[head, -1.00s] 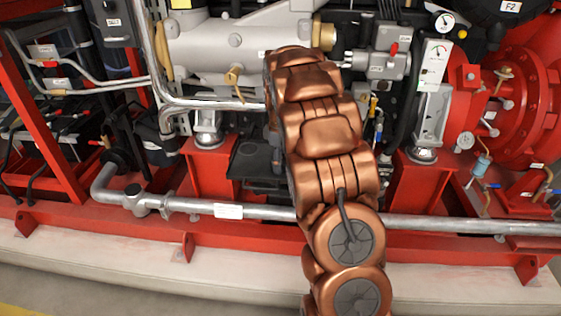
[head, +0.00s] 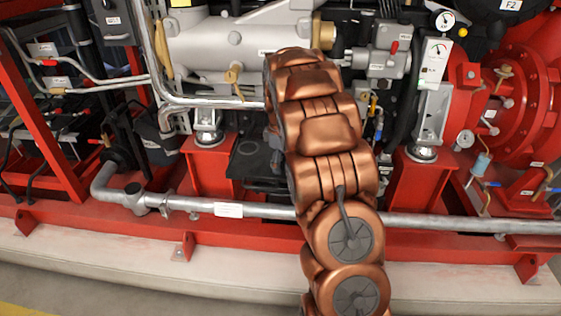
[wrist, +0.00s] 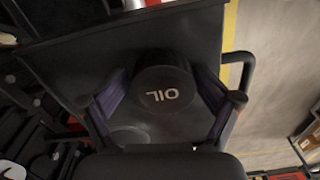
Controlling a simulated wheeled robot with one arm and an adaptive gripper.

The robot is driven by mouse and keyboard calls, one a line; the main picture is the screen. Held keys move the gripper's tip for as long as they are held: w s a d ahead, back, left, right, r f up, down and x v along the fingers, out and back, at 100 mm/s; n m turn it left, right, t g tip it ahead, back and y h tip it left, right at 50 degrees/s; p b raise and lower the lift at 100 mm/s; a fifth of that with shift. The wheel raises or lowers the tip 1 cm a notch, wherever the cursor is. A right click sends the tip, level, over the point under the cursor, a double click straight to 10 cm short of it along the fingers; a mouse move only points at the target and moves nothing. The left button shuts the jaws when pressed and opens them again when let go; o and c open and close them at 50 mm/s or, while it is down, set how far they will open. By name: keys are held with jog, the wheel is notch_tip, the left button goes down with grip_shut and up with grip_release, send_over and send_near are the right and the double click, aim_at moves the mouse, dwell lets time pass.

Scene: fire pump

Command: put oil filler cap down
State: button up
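The oil filler cap (wrist: 164,84) is a black round cap with white "OIL" lettering, seen in the wrist view. My gripper (wrist: 164,78) has one finger on each side of it, with the purple-lined fingertips close against its sides. It appears shut on the cap. A dark flat plate (wrist: 75,60) lies beneath the cap; I cannot tell whether the cap touches it. In the head view, my copper arm hides the gripper and the cap. The dark plate (head: 250,158) shows there just left of my arm.
A round mark (wrist: 130,134) shows on the plate near the left finger. A black rail (wrist: 247,70) runs along the plate's right side, with open floor (wrist: 275,85) beyond. In the head view, a grey pipe (head: 255,211) and red frame posts (head: 210,168) surround the plate.

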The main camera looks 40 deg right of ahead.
jog(key=shift+r, duration=0.2)
dwell(0.4)
notch_tip(320, 180, up, 13)
jog(key=p, duration=0.1)
dwell(0.4)
jog(key=s+a+m+g, duration=0.1)
jog(key=s+a+m, duration=0.3)
jog(key=s+a, duration=1.25)
jog(key=s+a+f+m, duration=0.2)
jog(key=s+a+f, duration=0.1)
jog(key=s, duration=0.6)
jog(key=s+a+f+m+g, duration=0.1)
jog(key=s+a+f, duration=0.2)
jog(key=s, duration=0.7)
jog(key=shift+s+a+f+m+g, duration=0.3)
jog(key=shift+a+f+m, duration=0.1)
jog(key=shift+a, duration=0.75)
